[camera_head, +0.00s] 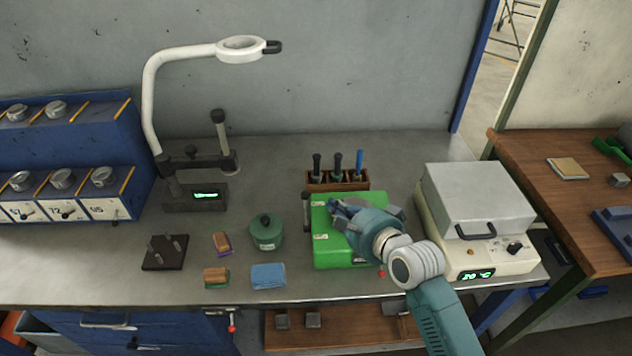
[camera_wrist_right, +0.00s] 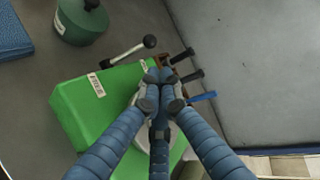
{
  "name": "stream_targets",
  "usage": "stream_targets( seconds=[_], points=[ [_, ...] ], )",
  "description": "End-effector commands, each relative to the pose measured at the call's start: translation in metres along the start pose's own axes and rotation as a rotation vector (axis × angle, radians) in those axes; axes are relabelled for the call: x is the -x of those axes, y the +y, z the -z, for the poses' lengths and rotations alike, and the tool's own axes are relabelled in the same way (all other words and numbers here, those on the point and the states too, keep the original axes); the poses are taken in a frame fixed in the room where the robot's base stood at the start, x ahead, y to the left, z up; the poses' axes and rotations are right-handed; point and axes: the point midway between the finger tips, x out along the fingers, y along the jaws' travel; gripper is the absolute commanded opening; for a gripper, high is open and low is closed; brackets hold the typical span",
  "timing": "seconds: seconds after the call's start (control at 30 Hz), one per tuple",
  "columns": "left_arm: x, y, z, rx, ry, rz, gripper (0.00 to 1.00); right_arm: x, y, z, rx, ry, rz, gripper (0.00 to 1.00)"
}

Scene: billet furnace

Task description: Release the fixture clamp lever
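The green fixture (camera_head: 333,255) sits on the grey bench, partly hidden behind my right gripper. A clamp lever with a dark grip (camera_head: 306,209) stands upright at its left side. In the right wrist view, the lever shows as a silver rod with a black knob (camera_wrist_right: 149,41) beside the green block (camera_wrist_right: 80,112). My right gripper (camera_head: 338,208) is above the fixture, to the right of the lever and apart from it. Its blue fingers (camera_wrist_right: 160,76) are drawn together at the tips, with nothing visibly held. My left gripper is not in view.
A wooden tool rack (camera_head: 325,186) stands behind the fixture. A green canister (camera_head: 266,234) and a blue cloth (camera_head: 268,276) lie to the left. A heater box (camera_head: 478,205) is close on the right. A magnifier lamp (camera_head: 150,100) stands farther left.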

Motion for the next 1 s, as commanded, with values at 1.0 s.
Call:
stream_targets(
  seconds=[1.0],
  points=[
    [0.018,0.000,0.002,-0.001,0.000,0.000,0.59,-0.080,-0.002,0.000,-0.002,0.000,0.000,0.00]
  ],
)
